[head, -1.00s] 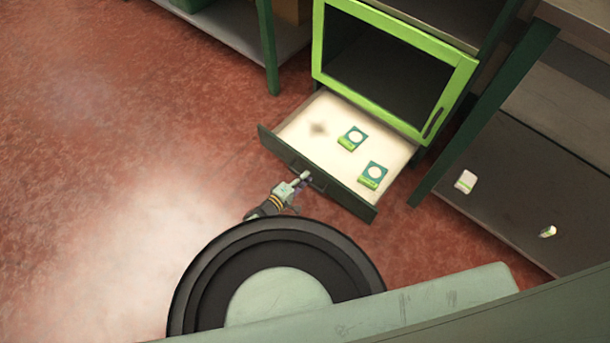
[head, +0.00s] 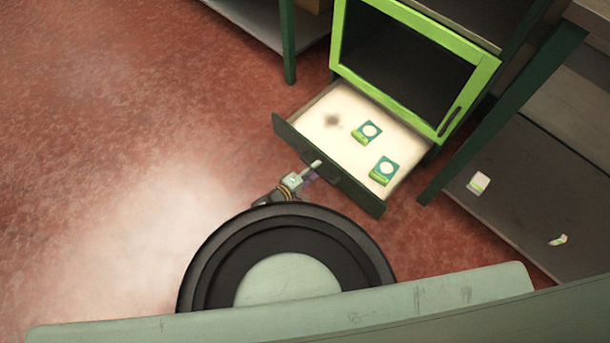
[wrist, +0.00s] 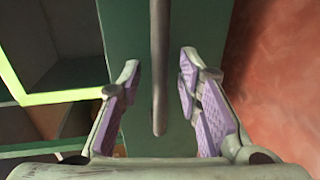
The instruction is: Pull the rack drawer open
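The rack drawer (head: 318,106) is pulled well out below the green-framed compartment, with its pale inside showing. Its dark green front panel (head: 360,194) faces my base. My gripper (head: 316,170) is at the drawer's front, by the handle (head: 330,175). In the wrist view the handle (wrist: 159,75) is a grey bar between the two fingers of my gripper (wrist: 160,95). The purple finger pads stand apart, with gaps on both sides of the bar. The fingers are open and do not visibly touch it.
Two green-and-white boxes (head: 367,132) (head: 384,170) lie in the drawer. A lime-green framed compartment (head: 400,107) is above it. Red floor to the left is clear.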

